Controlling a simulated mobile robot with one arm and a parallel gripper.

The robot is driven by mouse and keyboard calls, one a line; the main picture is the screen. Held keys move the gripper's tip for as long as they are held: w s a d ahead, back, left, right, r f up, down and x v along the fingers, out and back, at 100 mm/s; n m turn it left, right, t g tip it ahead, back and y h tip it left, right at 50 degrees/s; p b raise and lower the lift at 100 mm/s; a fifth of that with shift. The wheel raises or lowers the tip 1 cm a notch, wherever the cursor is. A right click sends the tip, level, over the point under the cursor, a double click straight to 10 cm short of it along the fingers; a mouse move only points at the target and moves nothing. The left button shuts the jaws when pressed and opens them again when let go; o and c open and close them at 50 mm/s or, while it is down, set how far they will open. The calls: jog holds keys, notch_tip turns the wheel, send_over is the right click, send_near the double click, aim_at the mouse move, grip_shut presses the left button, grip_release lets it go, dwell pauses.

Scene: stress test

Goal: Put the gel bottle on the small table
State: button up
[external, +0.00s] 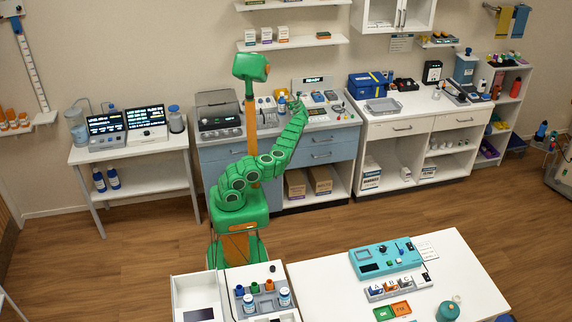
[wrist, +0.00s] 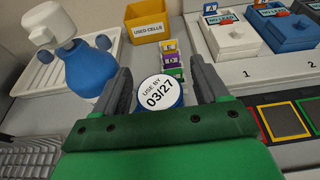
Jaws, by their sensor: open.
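My gripper (wrist: 160,78) is open in the wrist view, its dark fingers on either side of a round white lid with a blue rim (wrist: 160,91), marked "USE BY 03/27". A blue bottle-like thing with a white top (wrist: 88,68) is to the left of my fingers, apart from them. I cannot tell which of these, if either, is the gel bottle. In the external view my gripper (external: 297,104) is over the blue-fronted counter (external: 325,121), beside a small blue-and-white bottle (external: 282,104). A small white table (external: 82,155) with screens stands left of my base.
A yellow "USED CELLS" bin (wrist: 149,24), a white tray (wrist: 29,72) and blue-and-white boxes (wrist: 262,32) surround my gripper. Another white table (external: 318,290) at the front carries a teal device (external: 385,259). Open wooden floor (external: 120,235) lies left of my base.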

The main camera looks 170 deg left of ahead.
jog(key=v, duration=0.6)
jog(key=shift+d, duration=0.2)
jog(key=shift+w+a+r, duration=0.2)
jog(key=shift+w, duration=0.5)
dwell(0.7)
